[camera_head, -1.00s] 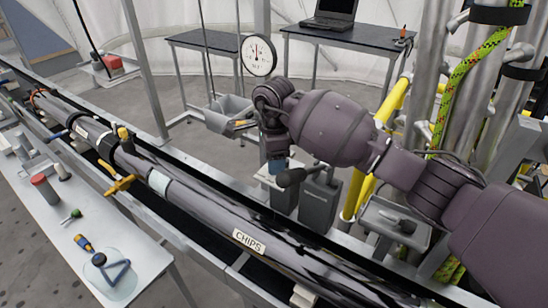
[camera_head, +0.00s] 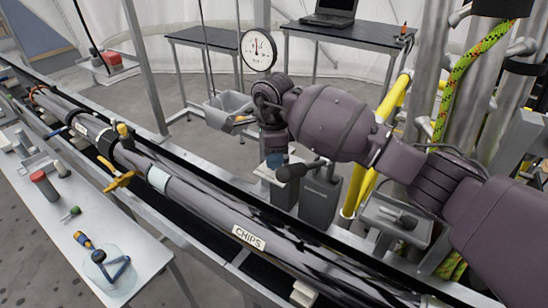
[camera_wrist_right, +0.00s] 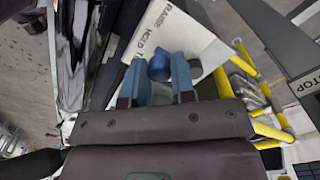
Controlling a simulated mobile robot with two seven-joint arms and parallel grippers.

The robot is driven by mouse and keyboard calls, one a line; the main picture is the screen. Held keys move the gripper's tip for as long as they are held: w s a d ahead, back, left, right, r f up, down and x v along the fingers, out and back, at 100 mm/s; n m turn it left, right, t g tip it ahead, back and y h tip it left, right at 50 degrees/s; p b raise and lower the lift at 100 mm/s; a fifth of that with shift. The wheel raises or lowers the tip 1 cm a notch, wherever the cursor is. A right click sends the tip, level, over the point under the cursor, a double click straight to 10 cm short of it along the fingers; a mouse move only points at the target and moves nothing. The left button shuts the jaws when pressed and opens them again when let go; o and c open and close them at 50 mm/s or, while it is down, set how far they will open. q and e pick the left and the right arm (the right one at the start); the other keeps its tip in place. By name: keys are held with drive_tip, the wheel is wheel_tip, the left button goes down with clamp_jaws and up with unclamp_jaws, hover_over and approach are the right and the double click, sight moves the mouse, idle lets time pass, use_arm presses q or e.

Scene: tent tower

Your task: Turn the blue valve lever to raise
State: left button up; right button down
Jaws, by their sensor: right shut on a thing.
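The blue valve lever (camera_wrist_right: 158,68) shows as a rounded blue knob in the right wrist view. It sits over a pale plate (camera_wrist_right: 192,40) printed with "RAISE" and "HOLD". My right gripper (camera_wrist_right: 157,88) is shut on the lever, with one finger on each side of it. In the head view my right gripper (camera_head: 274,150) points down at the valve stand, and a bit of blue shows below it. The lever's lower part is hidden by the gripper and hand. My left gripper is in neither view.
A black-gripped handle (camera_head: 292,171) sits just right of the gripper, above grey boxes (camera_head: 318,200). A dark core tube labelled "CHIPS" (camera_head: 248,237) runs in front. Yellow pipes (camera_head: 358,190) rise to the right. A round gauge (camera_head: 258,50) hangs behind.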

drive_tip(key=shift+w+a+f+m+b, duration=0.15)
drive_tip(key=shift+w+m+b, duration=0.1)
drive_tip(key=shift+m+b, duration=0.45)
drive_tip(key=shift+w+a+m+b, duration=0.2)
drive_tip(key=shift+m+b, duration=0.25)
drive_tip(key=shift+m, duration=0.1)
drive_tip(key=shift+w+a+m+b, duration=0.2)
drive_tip(key=shift+m+b, duration=0.2)
drive_tip(key=shift+m, duration=0.15)
drive_tip(key=shift+w+a+m+b, duration=0.25)
drive_tip(key=shift+w+m+b, duration=0.25)
drive_tip(key=shift+m, duration=0.6)
drive_tip(key=shift+w+a+r+m+b, duration=0.15)
drive_tip(key=shift+w+m, duration=0.1)
drive_tip(key=shift+m, duration=0.45)
drive_tip(key=shift+w+a+r+m+b, duration=0.15)
drive_tip(key=shift+w+m, duration=0.1)
drive_tip(key=shift+m, duration=0.45)
drive_tip(key=shift+d+f, duration=0.1)
drive_tip(key=c, duration=0.9)
unclamp_jaws()
drive_tip(key=shift+c, duration=0.2)
wheel_tip(320, 180, up, 8)
drive_tip(key=shift+f+b, duration=0.25)
drive_tip(key=shift+b, duration=0.1)
